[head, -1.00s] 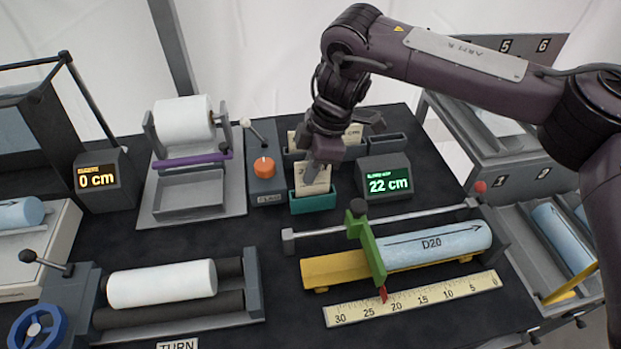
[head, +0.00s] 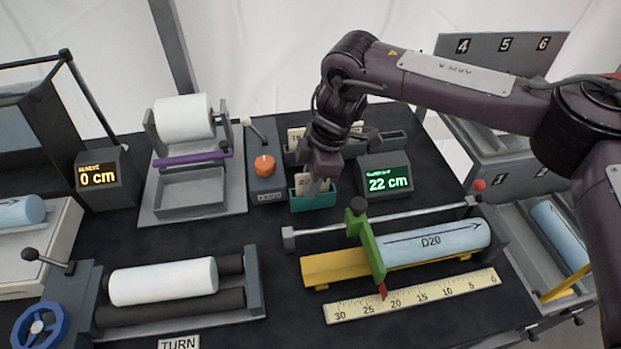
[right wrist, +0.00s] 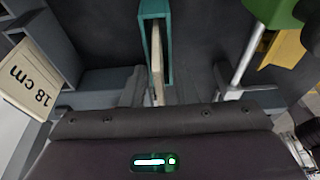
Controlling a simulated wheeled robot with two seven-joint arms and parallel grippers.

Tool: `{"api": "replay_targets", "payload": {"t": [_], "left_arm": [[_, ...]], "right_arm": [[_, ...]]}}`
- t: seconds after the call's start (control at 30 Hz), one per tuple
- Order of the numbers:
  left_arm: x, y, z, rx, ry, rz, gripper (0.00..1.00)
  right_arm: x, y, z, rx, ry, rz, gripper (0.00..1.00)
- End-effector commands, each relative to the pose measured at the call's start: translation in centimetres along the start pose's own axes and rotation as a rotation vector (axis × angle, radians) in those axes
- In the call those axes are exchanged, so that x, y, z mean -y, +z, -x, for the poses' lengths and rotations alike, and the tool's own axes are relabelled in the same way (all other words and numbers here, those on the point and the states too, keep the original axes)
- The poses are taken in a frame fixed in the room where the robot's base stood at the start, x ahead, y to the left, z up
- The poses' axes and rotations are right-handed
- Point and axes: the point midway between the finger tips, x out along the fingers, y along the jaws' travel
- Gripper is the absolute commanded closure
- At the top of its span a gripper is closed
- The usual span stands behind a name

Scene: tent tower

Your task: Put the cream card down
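The cream card (head: 304,183) stands in the small teal holder (head: 313,203), its lower part hidden inside. Part of a printed number shows on it. My right gripper (head: 318,186) is over the holder at the card's upper edge. In the right wrist view the card (right wrist: 157,62) shows edge-on inside the teal holder (right wrist: 143,45), between the two fingers of my right gripper (right wrist: 178,88). The fingers are spread, with a clear gap between the card and the right-hand finger. My left gripper is not in view.
A grey rack with other cream cards (head: 296,138) stands behind. A green 22 cm display (head: 388,183) is close to the right of the holder, and a box with an orange knob (head: 264,165) to its left. The green slider (head: 369,246) and rail lie in front.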

Motion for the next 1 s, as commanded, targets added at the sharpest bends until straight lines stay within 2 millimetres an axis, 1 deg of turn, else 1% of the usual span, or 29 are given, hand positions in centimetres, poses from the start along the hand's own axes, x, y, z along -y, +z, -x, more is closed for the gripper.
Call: {"api": "replay_targets", "payload": {"t": [0.13, 0.27, 0.37, 0.5, 0.57, 0.6, 0.73, 0.83, 1.0], "left_arm": [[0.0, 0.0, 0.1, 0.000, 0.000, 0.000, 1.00], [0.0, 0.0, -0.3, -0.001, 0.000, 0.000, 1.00], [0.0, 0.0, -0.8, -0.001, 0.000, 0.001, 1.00], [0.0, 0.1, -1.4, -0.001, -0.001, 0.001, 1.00], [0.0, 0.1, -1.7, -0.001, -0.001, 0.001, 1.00], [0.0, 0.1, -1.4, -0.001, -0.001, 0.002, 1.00], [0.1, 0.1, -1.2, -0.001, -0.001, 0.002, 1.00], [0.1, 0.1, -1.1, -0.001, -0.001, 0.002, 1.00], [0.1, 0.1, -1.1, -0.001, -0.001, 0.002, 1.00]], "right_arm": [[0.0, -0.1, 0.3, 0.000, 0.001, 0.001, 0.73], [-0.1, -0.1, 1.5, -0.001, 0.003, 0.000, 0.73], [-0.1, -0.1, 3.4, -0.002, 0.005, 0.000, 0.73], [-0.1, 0.0, 6.6, -0.001, 0.005, -0.001, 0.73], [-0.1, -0.1, 7.8, -0.001, 0.004, -0.002, 0.73], [-0.1, -0.1, 8.9, 0.001, 0.006, 0.000, 0.73], [-0.1, -0.1, 11.0, 0.002, 0.004, 0.001, 0.73], [-0.1, -0.1, 11.9, 0.002, 0.002, 0.001, 0.73], [0.0, -0.1, 12.4, 0.000, 0.000, 0.000, 0.73]]}}
